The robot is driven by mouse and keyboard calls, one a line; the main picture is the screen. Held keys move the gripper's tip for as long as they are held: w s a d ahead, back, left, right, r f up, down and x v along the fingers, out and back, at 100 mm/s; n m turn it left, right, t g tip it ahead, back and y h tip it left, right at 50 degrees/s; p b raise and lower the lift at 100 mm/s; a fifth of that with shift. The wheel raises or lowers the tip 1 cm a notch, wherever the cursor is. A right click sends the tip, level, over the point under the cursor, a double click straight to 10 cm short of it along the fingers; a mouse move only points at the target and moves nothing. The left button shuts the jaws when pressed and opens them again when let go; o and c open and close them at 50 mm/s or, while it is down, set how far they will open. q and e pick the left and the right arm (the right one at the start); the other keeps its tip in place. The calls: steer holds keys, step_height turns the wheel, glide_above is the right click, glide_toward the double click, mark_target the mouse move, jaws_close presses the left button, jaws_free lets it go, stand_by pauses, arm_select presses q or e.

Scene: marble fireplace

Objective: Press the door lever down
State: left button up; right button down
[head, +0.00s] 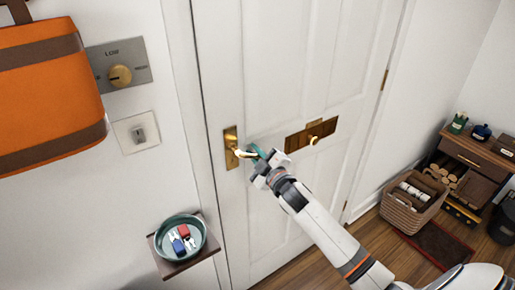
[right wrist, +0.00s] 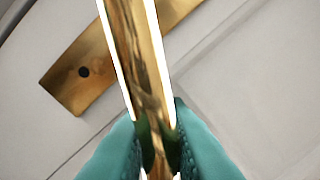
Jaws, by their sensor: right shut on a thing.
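The brass door lever (head: 243,153) sticks out from a tall brass backplate (head: 230,147) near the left edge of the white door (head: 285,70). My right gripper (head: 258,153) is at the lever's free end, its teal fingertips shut on it. In the right wrist view the lever (right wrist: 138,65) runs down between the two teal fingers (right wrist: 158,150), which touch it from both sides. The backplate (right wrist: 80,72) shows behind it with a dark keyhole. The lever looks about level in the head view. My left gripper is not in view.
A brass mail slot with a knob (head: 311,135) is on the door, right of my gripper. A small shelf (head: 165,268) holds a teal bowl (head: 163,229) with keys. An orange bag (head: 50,95) hangs at left. A basket (head: 414,200) and wooden cabinet (head: 470,152) stand at right.

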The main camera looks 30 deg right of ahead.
steer(key=shift+a+f+m, duration=0.15)
steer(key=shift+f+m, duration=0.1)
steer(key=shift+m, duration=0.45)
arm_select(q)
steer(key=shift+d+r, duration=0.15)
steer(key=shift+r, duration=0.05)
arm_select(e)
steer(key=shift+f, duration=0.1)
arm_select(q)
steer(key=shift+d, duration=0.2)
arm_select(e)
steer(key=shift+a, duration=0.1)
steer(key=c, duration=1.4)
jaws_free()
steer(key=shift+c, duration=0.2)
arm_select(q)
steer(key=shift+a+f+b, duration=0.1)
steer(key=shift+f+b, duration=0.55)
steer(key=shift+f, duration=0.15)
arm_select(e)
steer(key=s, duration=1.2)
steer(key=shift+d+f, duration=0.2)
steer(key=shift+f, duration=0.15)
steer(key=shift+f, duration=0.15)
